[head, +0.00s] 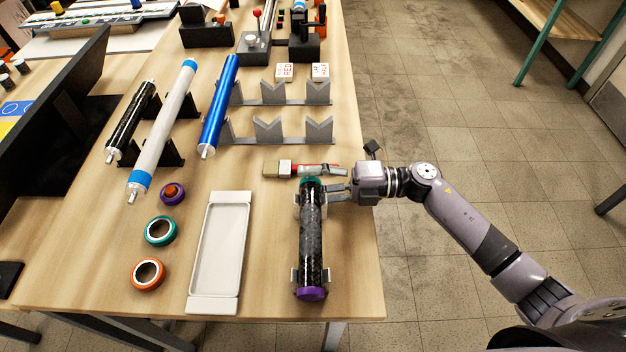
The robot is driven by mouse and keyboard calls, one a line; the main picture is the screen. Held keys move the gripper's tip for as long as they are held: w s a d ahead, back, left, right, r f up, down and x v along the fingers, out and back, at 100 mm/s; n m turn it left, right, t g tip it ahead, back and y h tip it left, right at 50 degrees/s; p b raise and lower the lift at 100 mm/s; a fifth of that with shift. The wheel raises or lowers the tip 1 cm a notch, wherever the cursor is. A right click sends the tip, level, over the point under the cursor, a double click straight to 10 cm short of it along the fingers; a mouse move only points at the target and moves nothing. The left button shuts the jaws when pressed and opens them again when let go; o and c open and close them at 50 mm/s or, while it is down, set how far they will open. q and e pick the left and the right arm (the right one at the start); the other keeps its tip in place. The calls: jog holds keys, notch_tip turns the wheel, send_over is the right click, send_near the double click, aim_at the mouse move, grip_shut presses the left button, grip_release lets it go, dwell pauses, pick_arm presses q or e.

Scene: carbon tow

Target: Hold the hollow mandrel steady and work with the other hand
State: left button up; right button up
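A dark, grey-mottled tube (312,235), which looks like the hollow mandrel, lies lengthwise near the table's right edge. It has a teal ring (312,184) at its far end and a purple ring (311,294) at its near end. Grey brackets show beside both ends. My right gripper (334,193) comes in from the right, with its fingers pointing at the tube just below the teal ring. Two fingers show, but the tips meet the tube's edge and I cannot tell whether they grip it. My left gripper is not in view.
A white tray (219,250) lies left of the tube. Loose purple (172,194), teal (160,231) and orange (147,273) rings lie further left. A red-handled tool (312,169) lies just beyond the teal end. Black, white and blue (220,105) rollers and empty V-shaped stands (268,130) are behind.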

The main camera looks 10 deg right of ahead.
jog(key=c, duration=0.9)
jog(key=o, duration=1.2)
jog(key=shift+c, duration=0.2)
jog(key=d, duration=0.4)
jog(key=s+d, duration=0.1)
jog(key=d, duration=0.3)
jog(key=s+d, duration=0.1)
jog(key=d, duration=0.2)
jog(key=shift+s+d, duration=0.2)
jog(key=shift+d, duration=0.2)
